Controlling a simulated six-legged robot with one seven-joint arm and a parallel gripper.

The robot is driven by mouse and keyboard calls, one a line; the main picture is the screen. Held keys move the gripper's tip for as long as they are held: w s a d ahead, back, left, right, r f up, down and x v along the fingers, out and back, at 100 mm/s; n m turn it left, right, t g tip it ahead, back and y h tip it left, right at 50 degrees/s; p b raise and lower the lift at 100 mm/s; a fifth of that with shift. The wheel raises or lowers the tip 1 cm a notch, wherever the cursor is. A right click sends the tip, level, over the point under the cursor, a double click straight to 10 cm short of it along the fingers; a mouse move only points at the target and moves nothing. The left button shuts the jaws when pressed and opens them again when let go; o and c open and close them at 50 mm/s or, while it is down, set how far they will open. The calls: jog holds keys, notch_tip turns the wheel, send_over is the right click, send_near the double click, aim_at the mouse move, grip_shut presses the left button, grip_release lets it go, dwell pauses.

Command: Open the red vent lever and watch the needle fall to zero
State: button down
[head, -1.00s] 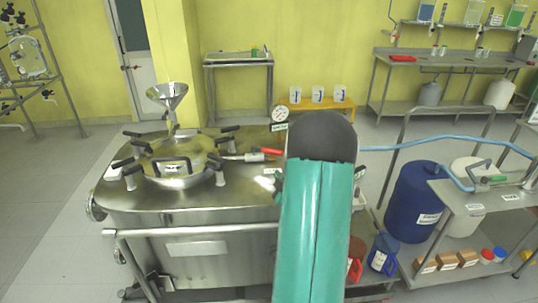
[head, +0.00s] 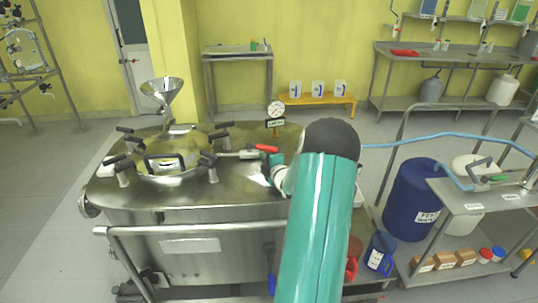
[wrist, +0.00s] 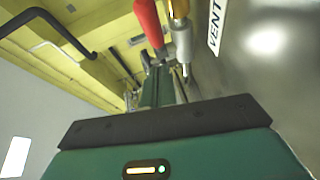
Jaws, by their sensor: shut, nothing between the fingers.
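The red vent lever (head: 266,148) sticks out from a valve on the right part of the steel reactor lid (head: 240,185). Its red handle (wrist: 148,22) also shows at the top of the wrist view, beside a metal and brass fitting (wrist: 181,38) and a VENT label (wrist: 215,25). The round white pressure gauge (head: 277,109) stands behind the lever; its needle is too small to read. My gripper (head: 274,161) is shut and empty, close beside the lever handle on its near side. I cannot tell whether they touch. My forearm hides part of the lid's right side.
A steel funnel (head: 162,92) and clamped hatch (head: 168,162) stand left on the lid. A rail (head: 190,229) runs along the vessel's front. A blue drum (head: 411,200), blue hose (head: 450,137) and steel cart (head: 480,190) are to the right.

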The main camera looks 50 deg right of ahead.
aim_at(274, 149)
jog(key=d, duration=0.2)
jog(key=shift+w+d+f, duration=0.25)
jog(key=shift+d, duration=0.15)
jog(key=shift+w+d+f, duration=0.1)
jog(key=shift+w+d, duration=0.15)
jog(key=shift+d, duration=0.2)
jog(key=shift+w+d, duration=0.2)
jog(key=shift+d, duration=1.95)
